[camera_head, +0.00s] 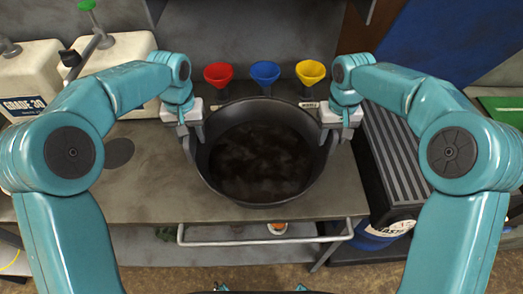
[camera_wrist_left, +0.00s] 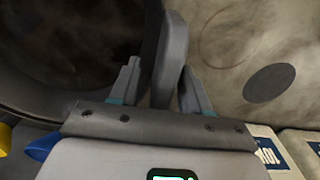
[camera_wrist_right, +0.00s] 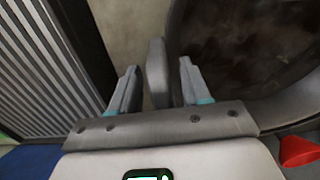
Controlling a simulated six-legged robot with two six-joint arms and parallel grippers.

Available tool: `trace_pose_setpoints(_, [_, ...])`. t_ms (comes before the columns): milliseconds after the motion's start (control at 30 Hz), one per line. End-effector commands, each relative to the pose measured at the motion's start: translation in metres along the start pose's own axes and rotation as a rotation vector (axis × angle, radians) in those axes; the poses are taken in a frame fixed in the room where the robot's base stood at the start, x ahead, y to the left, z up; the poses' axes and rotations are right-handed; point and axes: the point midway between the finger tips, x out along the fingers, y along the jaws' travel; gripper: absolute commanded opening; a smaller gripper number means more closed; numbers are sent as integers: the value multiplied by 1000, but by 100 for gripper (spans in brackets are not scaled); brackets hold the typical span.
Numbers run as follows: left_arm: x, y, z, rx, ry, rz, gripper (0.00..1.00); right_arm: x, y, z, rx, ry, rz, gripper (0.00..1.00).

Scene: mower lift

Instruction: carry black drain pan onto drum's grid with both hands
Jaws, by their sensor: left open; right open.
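The black drain pan (camera_head: 262,197) sits on the grey workbench, with dark, mottled contents inside. My left gripper (camera_head: 191,137) is at the pan's left rim; in the left wrist view its open fingers (camera_wrist_left: 162,88) stand on either side of the pan's upright handle (camera_wrist_left: 171,55). My right gripper (camera_head: 332,135) is at the right rim; in the right wrist view its open fingers (camera_wrist_right: 157,88) stand on either side of the other handle (camera_wrist_right: 156,68). The slatted grid (camera_head: 398,150) lies right of the bench, with the blue drum (camera_head: 372,240) partly visible below it.
Red (camera_head: 218,74), blue (camera_head: 265,72) and yellow (camera_head: 310,72) funnels stand behind the pan. White jugs (camera_head: 125,48) stand at the back left. The bench top (camera_head: 150,195) is clear left of the pan. A metal rail (camera_head: 262,241) runs along the bench front.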

Motion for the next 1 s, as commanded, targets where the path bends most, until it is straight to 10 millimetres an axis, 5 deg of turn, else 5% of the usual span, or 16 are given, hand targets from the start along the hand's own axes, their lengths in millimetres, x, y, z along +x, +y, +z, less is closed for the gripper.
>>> trace_pose_setpoints(233, [1,0,0,0,0,0,44,1,0,0,0,-1,0,44])
trace_pose_setpoints(367, [0,0,0,0,0,0,1,0,0,0,0,-1,0,1])
trace_pose_setpoints(1000, [1,0,0,0,-2,-1,0,1,0,1,0,-4,0,0])
